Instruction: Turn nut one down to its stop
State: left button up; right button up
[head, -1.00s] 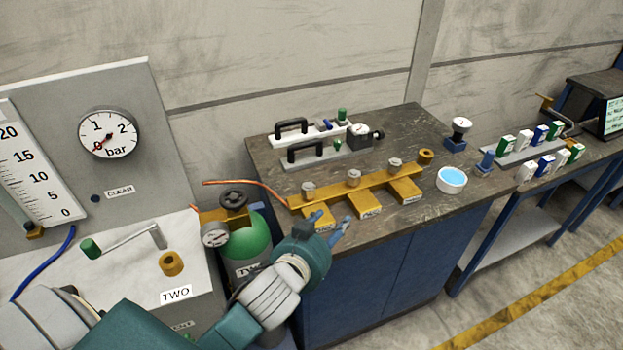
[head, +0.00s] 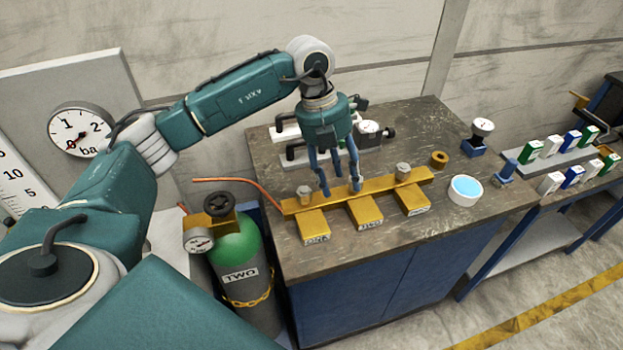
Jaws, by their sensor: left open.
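A yellow bar manifold (head: 334,195) lies on the dark bench top, with three yellow blocks along its front. The left block (head: 314,229) carries a label that seems to read ONE. A grey nut, nut one (head: 305,194), stands on the bar behind that block. Another grey nut (head: 402,171) stands at the right end. The middle nut is largely hidden behind my fingers. My left gripper (head: 341,188) points down over the bar between nut one and the middle, fingers apart, to the right of nut one. Whether the fingertips touch anything cannot be told. My right gripper is out of view.
Black-handled fixtures (head: 290,150) stand behind the bar, partly covered by my gripper. A green cylinder (head: 237,262) stands left of the bench, with a copper pipe (head: 235,182) above.

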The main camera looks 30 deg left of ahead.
aim_at(304, 190)
pick_arm(q)
jog(key=a+r+n+y, duration=0.2)
jog(key=a+y, duration=0.1)
jog(key=a, duration=0.6)
jog(key=shift+g, duration=0.3)
notch_tip(304, 190, down, 9)
jog(key=p, duration=0.3)
jog(key=shift+s+f, duration=0.1)
jog(key=shift+s, duration=0.05)
jog(key=shift+f, duration=0.6)
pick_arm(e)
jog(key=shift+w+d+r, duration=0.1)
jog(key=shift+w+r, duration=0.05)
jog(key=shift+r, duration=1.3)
pick_arm(q)
jog(key=shift+r, duration=0.1)
jog(key=c, duration=1.1)
